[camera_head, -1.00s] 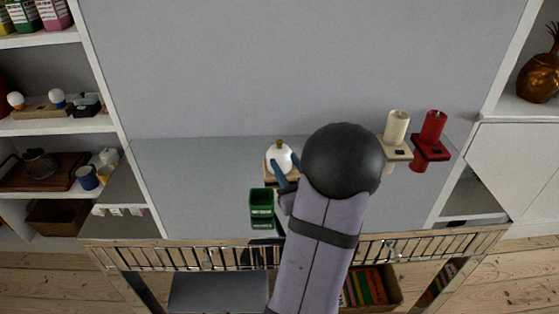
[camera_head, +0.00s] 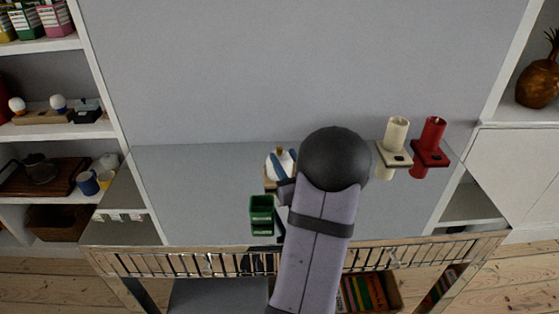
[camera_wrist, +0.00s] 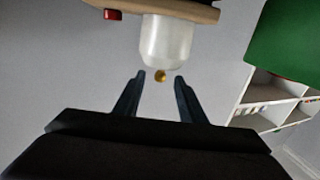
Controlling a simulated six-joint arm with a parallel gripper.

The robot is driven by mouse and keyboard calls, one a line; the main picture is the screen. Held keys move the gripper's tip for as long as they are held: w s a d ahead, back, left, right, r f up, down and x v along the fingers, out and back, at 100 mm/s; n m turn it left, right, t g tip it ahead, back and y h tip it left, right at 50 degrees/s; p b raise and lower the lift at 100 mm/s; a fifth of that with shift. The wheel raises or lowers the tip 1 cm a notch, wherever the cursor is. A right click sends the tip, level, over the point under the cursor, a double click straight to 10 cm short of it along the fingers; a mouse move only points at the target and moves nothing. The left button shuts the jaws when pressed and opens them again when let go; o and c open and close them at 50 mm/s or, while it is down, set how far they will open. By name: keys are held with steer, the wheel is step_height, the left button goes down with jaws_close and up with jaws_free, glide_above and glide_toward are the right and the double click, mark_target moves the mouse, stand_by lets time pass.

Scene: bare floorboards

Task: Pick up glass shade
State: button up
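The glass shade (camera_head: 270,166) is a whitish dome with a small golden knob on top, standing on a wooden base (camera_head: 269,184) on the grey surface. In the wrist view the shade (camera_wrist: 166,42) appears upside down, its knob between my fingertips. My gripper (camera_wrist: 160,80) is open, with one dark blue finger on each side of the knob and a visible gap to each. In the head view, the fingers of my gripper (camera_head: 281,160) overlap the shade, and my arm hides part of its right side.
A green container (camera_head: 262,214) stands just in front of the shade. A cream candle holder (camera_head: 395,150) and a red one (camera_head: 430,150) stand to the right. Shelves flank both sides. The surface left of the shade is clear.

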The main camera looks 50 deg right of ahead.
mark_target(283, 162)
steer(key=shift+x, duration=0.85)
jaws_close()
steer(key=shift+r, duration=0.1)
step_height(283, 162, up, 10)
steer(key=shift+p, duration=0.45)
steer(key=shift+w, duration=0.1)
